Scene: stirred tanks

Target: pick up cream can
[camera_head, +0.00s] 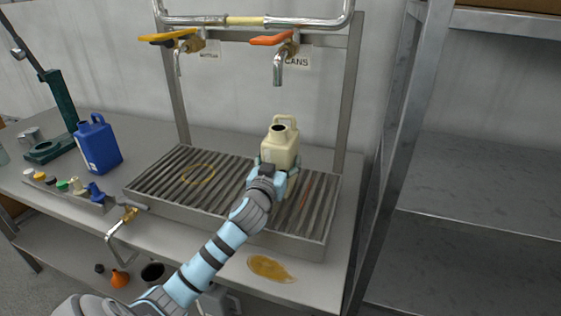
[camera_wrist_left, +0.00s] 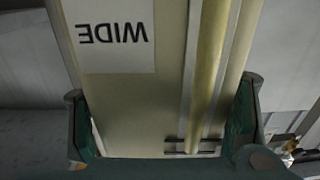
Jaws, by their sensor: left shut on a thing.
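The cream can (camera_head: 279,150), with an open dark mouth and a top handle, is upright over the right part of the slatted drain tray (camera_head: 150,199), below the orange-handled tap (camera_head: 278,70). My left gripper (camera_head: 276,169) is shut around its lower body. In the left wrist view, the can (camera_wrist_left: 125,105) fills the space between the two green fingers of the gripper (camera_wrist_left: 163,98), and a label reading "WIDE" appears upside down. The can's base is hidden, so I cannot tell whether it touches the slats. My right gripper is not in view.
A blue can (camera_head: 98,146) stands left of the tray. A row of coloured caps (camera_head: 62,186) lies near the bench's front edge. A yellow-handled tap (camera_head: 170,38) hangs over the tray's left part. An amber puddle (camera_head: 270,268) lies in front. A metal shelf upright (camera_head: 400,110) bounds the right.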

